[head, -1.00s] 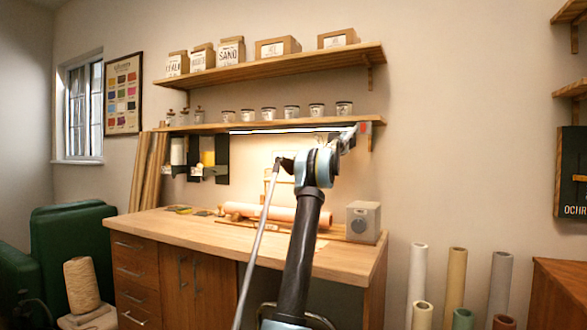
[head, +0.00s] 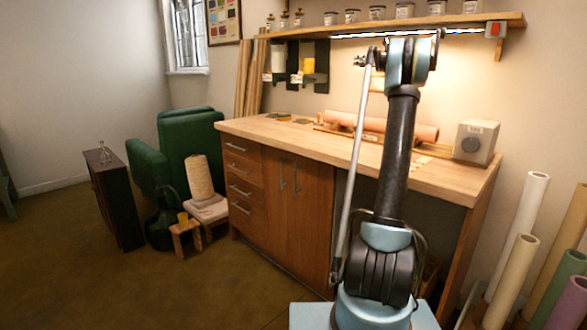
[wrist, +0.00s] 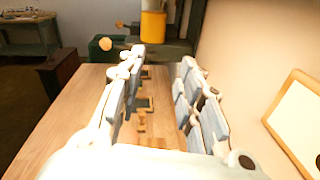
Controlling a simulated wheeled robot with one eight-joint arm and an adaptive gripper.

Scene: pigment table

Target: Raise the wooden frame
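A wooden frame (wrist: 292,122) with a pale panel inside shows at the right edge of the wrist view, tilted in the picture against the wall and cut off by the edge. In the head view my gripper is hidden behind my arm.
The worktop (head: 262,131) carries a pink roll (head: 424,132) and a grey speaker-like box (head: 475,141). A shelf (head: 400,22) with a light strip runs above. A yellow roll (wrist: 153,26) hangs ahead of the fingers. Tall rolls stand at the right; open floor lies left.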

